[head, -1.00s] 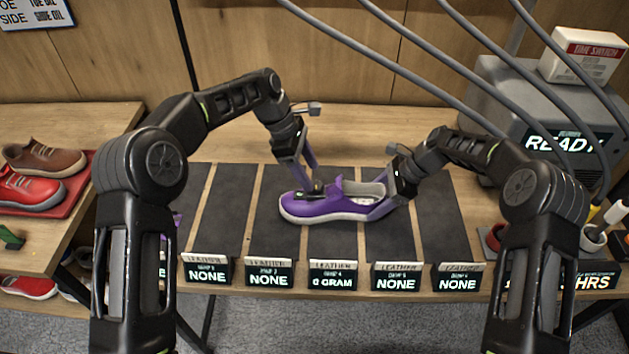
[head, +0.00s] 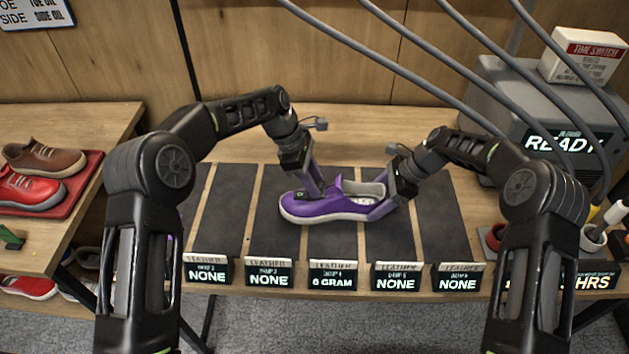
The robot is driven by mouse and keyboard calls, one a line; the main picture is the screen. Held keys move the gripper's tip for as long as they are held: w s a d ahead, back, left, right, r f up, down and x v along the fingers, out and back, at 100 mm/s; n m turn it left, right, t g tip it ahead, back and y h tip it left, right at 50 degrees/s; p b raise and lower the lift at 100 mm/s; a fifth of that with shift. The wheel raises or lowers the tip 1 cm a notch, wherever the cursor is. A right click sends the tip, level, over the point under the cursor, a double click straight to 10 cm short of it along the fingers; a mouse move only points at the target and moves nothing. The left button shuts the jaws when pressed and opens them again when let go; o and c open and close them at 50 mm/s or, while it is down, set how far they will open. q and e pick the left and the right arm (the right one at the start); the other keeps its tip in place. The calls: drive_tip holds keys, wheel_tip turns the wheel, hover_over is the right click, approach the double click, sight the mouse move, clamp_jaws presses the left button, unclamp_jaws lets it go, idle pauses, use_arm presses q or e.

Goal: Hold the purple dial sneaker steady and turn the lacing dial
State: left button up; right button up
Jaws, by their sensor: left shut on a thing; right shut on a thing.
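The purple dial sneaker (head: 325,208) lies on a dark mat lane in the middle of the table, toe to the left and heel to the right. My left gripper (head: 315,194) comes down from above and is shut at the top of the shoe's front, where the lacing dial sits. The dial is mostly hidden by the fingers. My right gripper (head: 378,208) is shut on the sneaker's heel from the right.
Several label stands (head: 333,275) line the table's front edge. A grey machine reading READY (head: 520,110) stands at the back right, with cables hanging in front. A red tray (head: 78,188) with red and brown shoes is on the left table. Cups with brushes (head: 593,238) stand at the right.

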use_arm(q)
clamp_jaws()
drive_tip(key=shift+w, duration=0.1)
drive_tip(key=m, duration=0.2)
drive_tip(key=m+g, duration=0.1)
drive_tip(key=m, duration=0.1)
drive_tip(key=shift+m+g+y, duration=0.3)
drive_tip(key=shift+m+y, duration=0.1)
drive_tip(key=o, duration=0.7)
unclamp_jaws()
drive_tip(key=shift+o, duration=0.2)
drive_tip(key=shift+n, duration=0.3)
